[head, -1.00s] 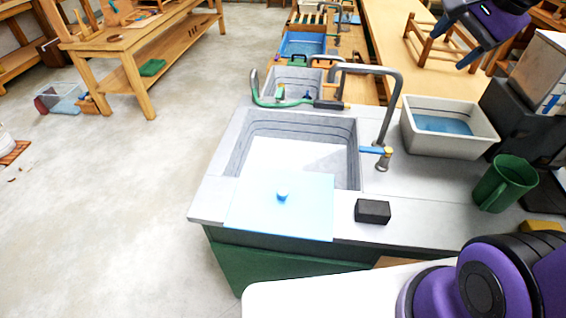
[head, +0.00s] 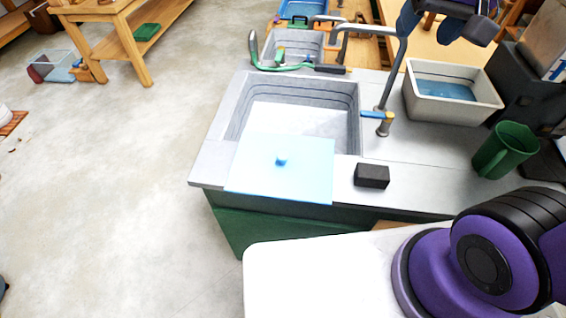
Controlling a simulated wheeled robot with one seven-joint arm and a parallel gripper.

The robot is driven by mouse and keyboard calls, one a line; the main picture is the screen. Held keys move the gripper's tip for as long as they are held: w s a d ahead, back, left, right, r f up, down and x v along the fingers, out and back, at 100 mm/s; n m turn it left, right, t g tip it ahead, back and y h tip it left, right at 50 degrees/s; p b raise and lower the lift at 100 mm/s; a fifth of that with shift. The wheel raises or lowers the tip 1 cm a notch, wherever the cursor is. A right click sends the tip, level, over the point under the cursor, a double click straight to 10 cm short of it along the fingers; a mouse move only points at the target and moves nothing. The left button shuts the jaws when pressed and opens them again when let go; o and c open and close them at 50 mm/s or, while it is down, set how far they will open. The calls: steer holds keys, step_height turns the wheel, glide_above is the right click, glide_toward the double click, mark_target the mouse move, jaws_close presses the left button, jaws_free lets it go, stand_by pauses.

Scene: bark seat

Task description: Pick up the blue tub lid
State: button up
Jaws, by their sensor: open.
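The blue tub lid (head: 300,178) is a flat, pale blue sheet with a small blue knob (head: 282,160) in its middle. It lies over the front edge of the grey sink basin (head: 243,108) and the counter, covering part of the opening. Nothing touches the lid from above. Part of my arm shows at the top right, beyond the tap, cut off by the picture's edge. I cannot make out my gripper's jaws there.
A black block (head: 371,176) sits right of the lid. A tall tap (head: 384,122) stands right of the basin. A grey tub (head: 452,100) and a green mug (head: 504,150) are farther right. A green-handled bar (head: 285,66) lies behind.

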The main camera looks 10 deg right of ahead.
steer(key=w+a+f+g, duration=0.2)
steer(key=w+a+f, duration=0.5)
steer(key=a+f, duration=0.4)
steer(key=m+g+h, duration=0.1)
steer(key=g, duration=0.1)
glide_above(283, 155)
step_height(283, 155, down, 14)
steer(key=shift+w+a+f+m, duration=0.1)
steer(key=shift+a+f+m, duration=0.05)
steer(key=shift+f, duration=0.3)
steer(key=shift+w+a+f+m, duration=0.1)
steer(key=shift+f+m, duration=0.05)
steer(key=shift+f, duration=0.25)
step_height(283, 155, down, 5)
steer(key=shift+r, duration=0.15)
steer(key=shift+s+d+f, duration=0.1)
steer(key=shift+d+f, duration=0.05)
steer(key=shift+f, duration=1.2)
steer(key=shift+s+d+f, duration=0.1)
steer(key=shift+f, duration=1.25)
steer(key=c, duration=1)
